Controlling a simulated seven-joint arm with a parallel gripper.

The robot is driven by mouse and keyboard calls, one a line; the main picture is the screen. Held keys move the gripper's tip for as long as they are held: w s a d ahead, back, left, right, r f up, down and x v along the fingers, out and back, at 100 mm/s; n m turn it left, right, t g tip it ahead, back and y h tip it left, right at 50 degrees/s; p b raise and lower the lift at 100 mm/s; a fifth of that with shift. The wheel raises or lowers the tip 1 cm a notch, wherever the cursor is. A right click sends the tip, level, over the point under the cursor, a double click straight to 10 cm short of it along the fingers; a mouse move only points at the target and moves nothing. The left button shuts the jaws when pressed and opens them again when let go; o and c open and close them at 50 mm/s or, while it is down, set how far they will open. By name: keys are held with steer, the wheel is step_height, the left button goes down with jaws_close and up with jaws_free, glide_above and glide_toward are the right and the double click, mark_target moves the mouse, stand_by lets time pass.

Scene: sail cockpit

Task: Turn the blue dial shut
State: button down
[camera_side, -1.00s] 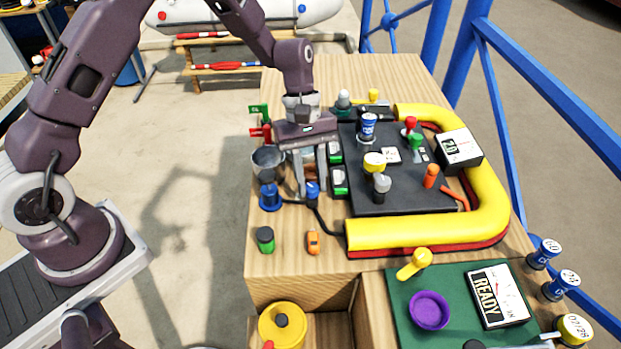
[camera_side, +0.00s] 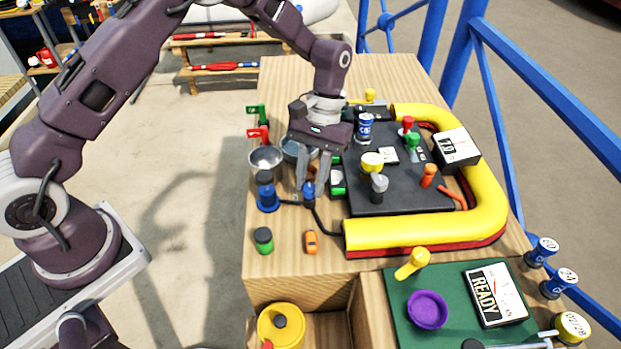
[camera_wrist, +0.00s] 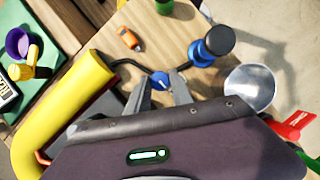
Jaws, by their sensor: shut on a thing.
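The small blue dial (camera_side: 309,190) stands on the wooden top, at the end of a black cable, left of the dark panel. In the wrist view the blue dial (camera_wrist: 159,80) shows between the fingertips. My gripper (camera_side: 312,184) points down, tilted, and is shut on the dial with a finger on either side. It also shows in the wrist view (camera_wrist: 160,86). The fingers hide part of the dial, and no mark on it can be read.
A blue post with a dark cap (camera_side: 267,193) and a metal cup (camera_side: 266,159) stand close left of my gripper. A dark panel (camera_side: 400,203) with several knobs and a yellow tube (camera_side: 420,232) lie to the right.

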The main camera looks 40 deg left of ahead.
stand_by(0.4)
steer(key=c, duration=1.1)
jaws_free()
steer(key=shift+c, duration=0.2)
steer(key=v, duration=0.7)
steer(key=shift+w+r, duration=0.1)
